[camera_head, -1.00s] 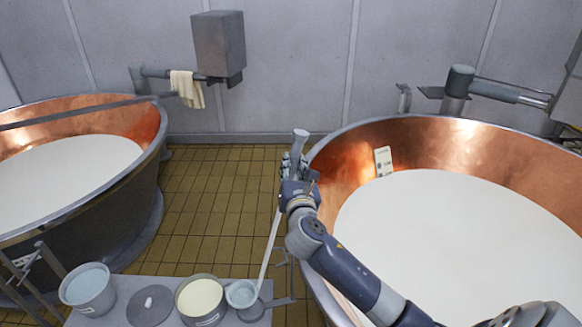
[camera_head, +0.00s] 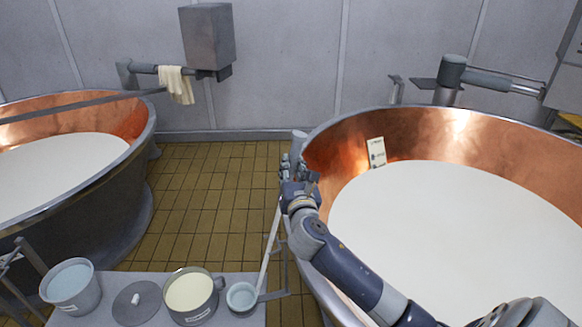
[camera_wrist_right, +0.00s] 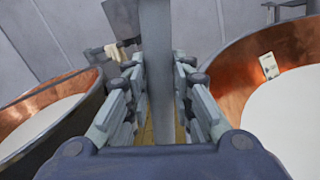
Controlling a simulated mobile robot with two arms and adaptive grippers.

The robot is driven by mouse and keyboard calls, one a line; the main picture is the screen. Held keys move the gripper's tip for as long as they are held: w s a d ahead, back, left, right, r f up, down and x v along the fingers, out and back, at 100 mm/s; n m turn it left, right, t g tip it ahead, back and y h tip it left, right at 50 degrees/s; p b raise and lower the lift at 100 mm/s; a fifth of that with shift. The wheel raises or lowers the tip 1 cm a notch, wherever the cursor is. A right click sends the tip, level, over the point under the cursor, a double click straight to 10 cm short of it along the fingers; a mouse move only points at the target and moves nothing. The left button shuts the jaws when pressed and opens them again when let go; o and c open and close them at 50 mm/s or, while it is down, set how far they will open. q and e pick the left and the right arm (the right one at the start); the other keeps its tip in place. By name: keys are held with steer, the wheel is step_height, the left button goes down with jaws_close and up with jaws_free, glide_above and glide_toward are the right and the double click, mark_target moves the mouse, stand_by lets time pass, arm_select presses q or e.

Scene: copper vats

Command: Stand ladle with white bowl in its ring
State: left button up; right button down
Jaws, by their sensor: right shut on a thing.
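The ladle has a long pale handle (camera_head: 270,240), a grey top end above the fingers and a small white bowl (camera_head: 242,296) at its foot. My right gripper (camera_head: 293,170) is shut on the upper handle. In the right wrist view the handle (camera_wrist_right: 159,75) passes between both fingers. The handle slants in the head view, its top to the right. The bowl is at the right end of the bench, over the place of the grey ring, which it mostly hides. I cannot tell whether it rests in the ring. A thin grey bracket (camera_head: 284,268) stands beside it. My left gripper is out of view.
The grey bench (camera_head: 152,283) also holds a pot of cream liquid (camera_head: 192,292) close left of the bowl, a grey lid (camera_head: 136,302) and a bucket (camera_head: 73,287). A copper vat of white liquid (camera_head: 335,148) stands right, another (camera_head: 120,117) left. Tiled floor (camera_head: 205,195) lies between.

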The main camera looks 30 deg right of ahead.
steer(key=shift+p, duration=0.6)
stand_by(0.7)
steer(key=c, duration=1.3)
jaws_free()
steer(key=shift+s+f, duration=0.1)
